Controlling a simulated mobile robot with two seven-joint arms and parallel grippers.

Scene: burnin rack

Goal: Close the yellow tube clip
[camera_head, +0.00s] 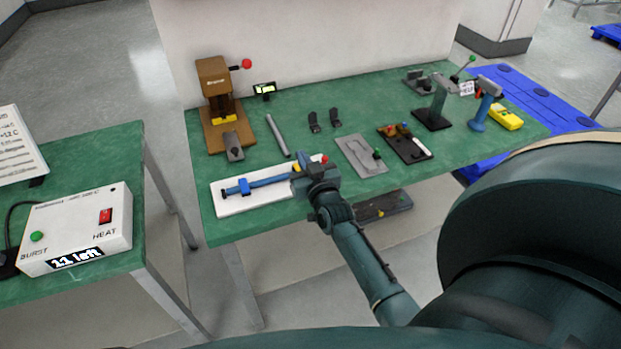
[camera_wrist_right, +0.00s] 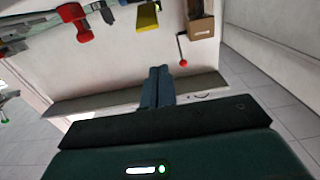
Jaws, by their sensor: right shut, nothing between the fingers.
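A white board (camera_head: 262,203) at the front left of the green table carries a blue tube (camera_head: 268,183) with a blue clip (camera_head: 245,187) on it. The yellow clip (camera_head: 296,167) shows only in part, beside my right gripper (camera_head: 312,172). A red part (camera_head: 324,159) shows just right of it. My right gripper is shut and empty; its blue fingers show together in the right wrist view (camera_wrist_right: 158,87). That view seems upside down, with a yellow flat piece (camera_wrist_right: 148,18) and a red piece (camera_wrist_right: 75,20) at its top. Whether they touch my fingers, I cannot tell. My left gripper is not in view.
A brown press (camera_head: 213,85) with a red-knobbed lever stands behind the board. A grey rod (camera_head: 278,135), a grey plate (camera_head: 361,155) and a dark tray (camera_head: 412,150) lie nearby. A white control box (camera_head: 80,232) sits on the left table.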

